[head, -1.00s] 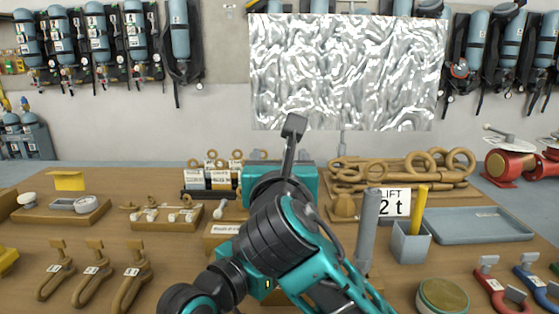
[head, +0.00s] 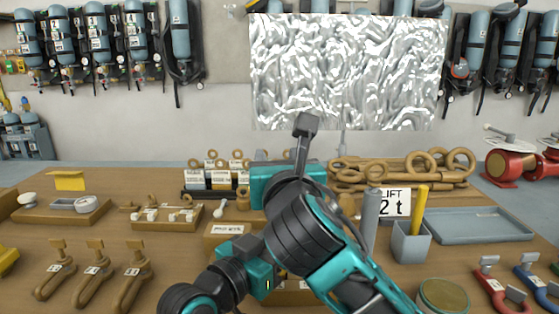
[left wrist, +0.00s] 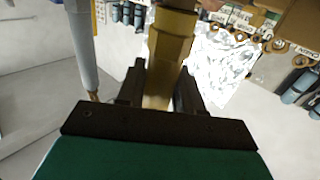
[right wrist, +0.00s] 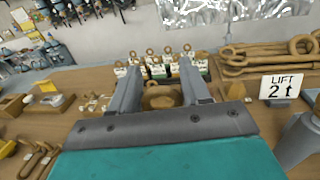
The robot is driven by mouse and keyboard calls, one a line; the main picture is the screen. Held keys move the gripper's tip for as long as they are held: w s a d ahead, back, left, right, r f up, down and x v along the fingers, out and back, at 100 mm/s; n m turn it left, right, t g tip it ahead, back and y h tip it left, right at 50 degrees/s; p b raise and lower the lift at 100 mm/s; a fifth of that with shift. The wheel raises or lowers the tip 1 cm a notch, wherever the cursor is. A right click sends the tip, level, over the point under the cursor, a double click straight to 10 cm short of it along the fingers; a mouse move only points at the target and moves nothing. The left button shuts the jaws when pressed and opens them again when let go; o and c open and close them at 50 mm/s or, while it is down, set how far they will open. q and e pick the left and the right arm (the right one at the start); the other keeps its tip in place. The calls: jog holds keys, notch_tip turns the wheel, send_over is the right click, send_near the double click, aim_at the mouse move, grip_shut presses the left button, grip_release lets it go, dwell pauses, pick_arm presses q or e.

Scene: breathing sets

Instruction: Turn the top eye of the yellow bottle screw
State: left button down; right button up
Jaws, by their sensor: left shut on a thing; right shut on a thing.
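The yellow bottle screw shows in the left wrist view as a dull yellow hexagonal body (left wrist: 172,50) between the fingers of my left gripper (left wrist: 158,88), which is shut on it. In the right wrist view the brown top eye (right wrist: 161,97) lies between the grey fingers of my right gripper (right wrist: 160,75), which is shut on it. In the head view the teal body of my right gripper (head: 285,183) is in the middle, above the table. My arms hide the bottle screw and both sets of fingertips there.
The table (head: 115,215) holds a labelled wooden block (head: 226,232), a small rack of labelled items (head: 215,180), and brown shackles and eyes (head: 425,170). Right of my arms stand a grey post (head: 371,220), a LIFT 2 t sign (head: 395,203), a grey cup (head: 411,243) and a tray (head: 475,226).

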jog(key=n+g+y, duration=0.3)
jog(key=n+y, duration=0.1)
jog(key=a+n+g+y, duration=0.1)
jog(key=n+g+y, duration=0.3)
jog(key=y, duration=0.1)
jog(key=s+n+g+y, duration=0.1)
jog(key=n+g+y, duration=0.3)
jog(key=y, duration=0.1)
jog(key=shift+a, duration=0.2)
jog(key=shift+s+f+n+g+y, duration=0.1)
jog(key=shift+f+n+g+y, duration=0.25)
jog(key=shift+g, duration=0.25)
jog(key=o, duration=1)
jog(key=shift+r, duration=0.3)
jog(key=shift+r, duration=0.1)
notch_tip(320, 180, up, 10)
jog(key=shift+f, duration=0.15)
jog(key=shift+c, duration=0.2)
